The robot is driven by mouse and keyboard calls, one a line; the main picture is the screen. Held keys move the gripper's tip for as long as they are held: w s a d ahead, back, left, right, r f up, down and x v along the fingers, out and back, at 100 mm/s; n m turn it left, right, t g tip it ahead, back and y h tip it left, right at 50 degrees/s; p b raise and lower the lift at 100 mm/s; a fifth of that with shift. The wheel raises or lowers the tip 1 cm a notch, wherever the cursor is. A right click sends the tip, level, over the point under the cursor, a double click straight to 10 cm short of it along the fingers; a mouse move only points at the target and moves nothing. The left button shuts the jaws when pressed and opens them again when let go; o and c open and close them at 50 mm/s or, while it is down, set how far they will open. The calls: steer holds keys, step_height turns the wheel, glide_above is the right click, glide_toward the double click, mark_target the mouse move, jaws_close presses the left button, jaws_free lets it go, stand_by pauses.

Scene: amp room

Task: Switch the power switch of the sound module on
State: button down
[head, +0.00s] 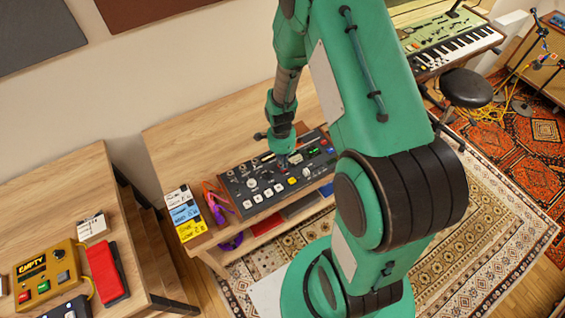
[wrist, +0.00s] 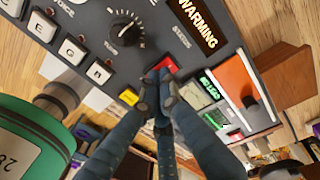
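The sound module is a dark grey panel (head: 237,186) on the wooden desk, with pale square keys and a tuning knob (wrist: 126,29). A red switch (wrist: 168,63) sits below the display, partly hidden by my fingertips. I cannot read a power label on it. My gripper (head: 283,160) points down over the module. In the wrist view my gripper (wrist: 158,78) has its fingers together at the lower edge of the red switch, with nothing seen between them. I cannot tell whether they touch it.
A yellow button (wrist: 128,96) is left of my fingertips; a green-lit unit (wrist: 211,86) and an orange panel (wrist: 245,74) are right. Coloured label cards (head: 184,212) and a purple cable (head: 217,207) lie left of the module. A yellow box (head: 45,276) is on the left table.

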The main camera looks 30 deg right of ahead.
step_height(320, 180, up, 14)
steer(key=w+p, duration=0.1)
steer(key=p, duration=0.2)
steer(key=shift+w, duration=0.2)
stand_by(0.6)
steer(key=s+a+r+n+t+b, duration=0.1)
steer(key=s+a+r+n, duration=0.15)
steer(key=r, duration=0.55)
steer(key=s+a+r+n+t, duration=0.1)
steer(key=a+r+n, duration=0.15)
steer(key=r, duration=0.45)
steer(key=s+a+r+n+t+b, duration=0.15)
steer(key=r+n, duration=0.25)
steer(key=r, duration=0.4)
steer(key=s+a+r+n+t, duration=0.1)
steer(key=s+a+r+n, duration=0.1)
steer(key=s+r+n, duration=0.2)
steer(key=s+a+r+n+t+b, duration=0.1)
steer(key=s+r+n, duration=0.4)
steer(key=s, duration=0.6)
step_height(320, 180, up, 2)
steer(key=a+t, duration=0.1)
steer(key=a, duration=0.1)
steer(key=shift+s+a, duration=0.15)
steer(key=shift+a, duration=0.15)
